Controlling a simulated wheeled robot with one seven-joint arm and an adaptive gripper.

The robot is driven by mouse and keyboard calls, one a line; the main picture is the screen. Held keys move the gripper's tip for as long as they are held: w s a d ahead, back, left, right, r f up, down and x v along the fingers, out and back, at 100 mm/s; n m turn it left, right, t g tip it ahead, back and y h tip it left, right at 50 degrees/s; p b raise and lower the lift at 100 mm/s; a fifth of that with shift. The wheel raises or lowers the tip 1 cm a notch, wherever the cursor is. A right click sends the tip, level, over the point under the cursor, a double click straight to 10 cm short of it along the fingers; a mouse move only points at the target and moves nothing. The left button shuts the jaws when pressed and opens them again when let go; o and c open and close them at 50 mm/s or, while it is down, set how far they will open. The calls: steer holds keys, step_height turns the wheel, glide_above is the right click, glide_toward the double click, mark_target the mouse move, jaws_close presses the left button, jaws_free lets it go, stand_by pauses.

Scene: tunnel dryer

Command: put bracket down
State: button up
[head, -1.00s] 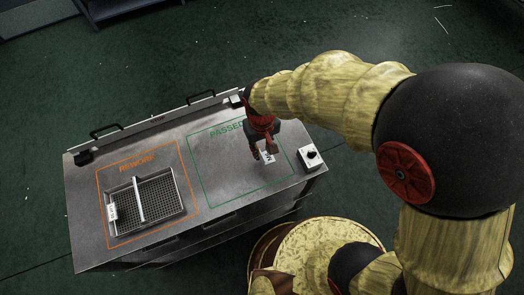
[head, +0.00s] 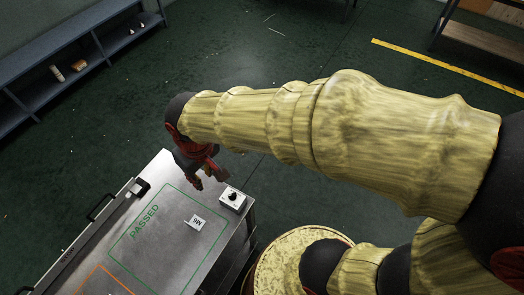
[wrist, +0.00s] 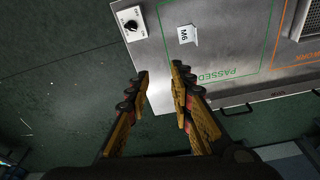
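The bracket (head: 196,222), a small pale piece marked M6, lies on the grey metal table top inside the green PASSED outline (head: 128,236). It also shows in the wrist view (wrist: 187,34), apart from my fingers. My gripper (head: 207,180) is above the table's far edge, beyond the bracket in the head view. In the wrist view my gripper (wrist: 160,72) has its two fingers spread with nothing between them.
A control box with a black knob (head: 232,199) stands at the table corner near my gripper. The orange REWORK outline (head: 98,270) is partly in view. A blue shelf (head: 75,65) stands at back left. Green floor is open beyond the table.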

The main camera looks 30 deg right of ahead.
steer(key=s+d+r+m+t, duration=0.2)
steer(key=s+d+r, duration=0.2)
steer(key=d, duration=0.3)
steer(key=s+d+r+m+t, duration=0.1)
steer(key=s+d+r+m, duration=0.1)
steer(key=s+d+r, duration=0.2)
steer(key=d+r, duration=0.3)
steer(key=d, duration=0.1)
steer(key=shift+t+h, duration=0.4)
